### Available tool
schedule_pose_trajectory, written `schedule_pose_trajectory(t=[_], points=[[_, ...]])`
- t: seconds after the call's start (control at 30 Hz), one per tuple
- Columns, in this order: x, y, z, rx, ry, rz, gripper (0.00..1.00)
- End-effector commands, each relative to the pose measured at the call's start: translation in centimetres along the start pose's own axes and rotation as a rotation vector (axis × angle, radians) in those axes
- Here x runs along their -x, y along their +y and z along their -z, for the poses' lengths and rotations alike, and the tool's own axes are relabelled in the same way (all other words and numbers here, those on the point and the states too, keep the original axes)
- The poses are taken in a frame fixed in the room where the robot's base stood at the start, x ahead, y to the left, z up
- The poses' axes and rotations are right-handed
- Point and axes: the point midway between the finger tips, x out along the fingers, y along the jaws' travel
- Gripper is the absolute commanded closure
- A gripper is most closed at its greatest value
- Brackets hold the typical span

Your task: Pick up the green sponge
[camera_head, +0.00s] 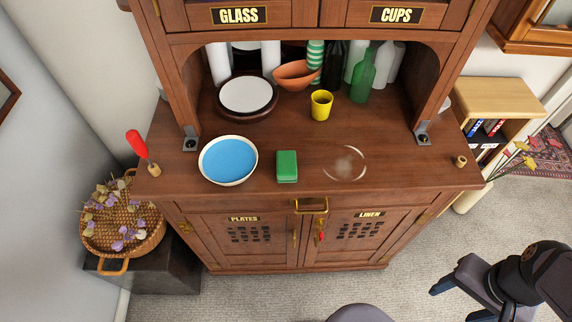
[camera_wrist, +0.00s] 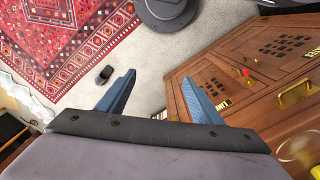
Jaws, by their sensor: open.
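My gripper (camera_head: 460,303) is at the lower right of the head view, in front of and below the counter, well apart from the sponge. In the wrist view my gripper (camera_wrist: 157,95) shows two blue fingers spread wide with nothing between them. The fingers point toward the floor and the cabinet's lower doors.
The bowl (camera_head: 228,160) stands left of the sponge. A yellow cup (camera_head: 321,105), an orange bowl (camera_head: 296,75), a green bottle (camera_head: 363,77) and a dark-rimmed plate (camera_head: 247,97) stand behind. A red-handled tool (camera_head: 137,144) stands at the left edge. The counter right of the ring mark (camera_head: 345,163) is mostly clear.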

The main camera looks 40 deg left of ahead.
Motion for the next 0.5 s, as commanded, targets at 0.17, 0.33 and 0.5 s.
schedule_pose_trajectory(t=[0.17,0.33,0.5], points=[[0.0,0.0,0.0,0.0,0.0,0.0,0.39],[0.0,0.0,0.0,0.0,0.0,0.0,0.39],[0.27,-0.42,0.58,0.014,0.0,0.0,0.39]])
